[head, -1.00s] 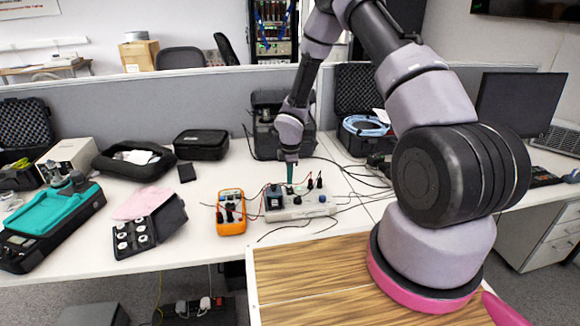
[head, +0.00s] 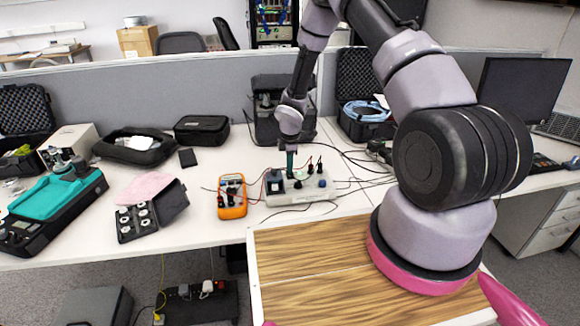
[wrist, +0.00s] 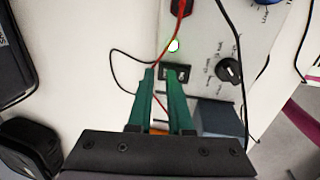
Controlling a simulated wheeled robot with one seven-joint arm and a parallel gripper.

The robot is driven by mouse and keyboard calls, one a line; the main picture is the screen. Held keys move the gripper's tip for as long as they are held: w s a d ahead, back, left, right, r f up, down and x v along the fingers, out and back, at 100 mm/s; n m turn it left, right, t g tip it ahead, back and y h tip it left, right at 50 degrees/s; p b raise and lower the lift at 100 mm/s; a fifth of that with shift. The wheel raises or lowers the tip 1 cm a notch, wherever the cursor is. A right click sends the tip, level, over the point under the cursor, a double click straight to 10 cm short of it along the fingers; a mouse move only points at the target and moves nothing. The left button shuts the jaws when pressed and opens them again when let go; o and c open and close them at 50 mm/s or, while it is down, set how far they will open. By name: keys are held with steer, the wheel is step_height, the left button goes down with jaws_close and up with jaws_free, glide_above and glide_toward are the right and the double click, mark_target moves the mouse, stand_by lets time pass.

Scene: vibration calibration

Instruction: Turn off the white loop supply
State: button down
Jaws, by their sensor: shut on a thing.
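The white loop supply (head: 300,192) is a pale box on the white desk, with cables plugged into its top. In the wrist view its panel (wrist: 212,38) shows a black knob (wrist: 230,71), a small lit indicator (wrist: 173,45) and a black switch (wrist: 184,73). My gripper (head: 290,174) points down over the supply, and its green fingers show in the wrist view (wrist: 164,75). The fingertips are at the black switch, close together and shut on it. The fingers partly hide the switch, so I cannot tell its position.
An orange multimeter (head: 232,197) lies left of the supply. Red and black leads run around the fingers and panel. A dark block (wrist: 217,118) stands close to the fingers. A black case with round white pieces (head: 150,212) lies further left. A wooden top (head: 320,270) is in front.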

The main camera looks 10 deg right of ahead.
steer(key=shift+s+f, duration=0.45)
steer(key=shift+s, duration=0.6)
steer(key=shift+r, duration=0.2)
step_height(320, 180, up, 14)
steer(key=shift+r, duration=0.2)
steer(key=shift+w, duration=0.1)
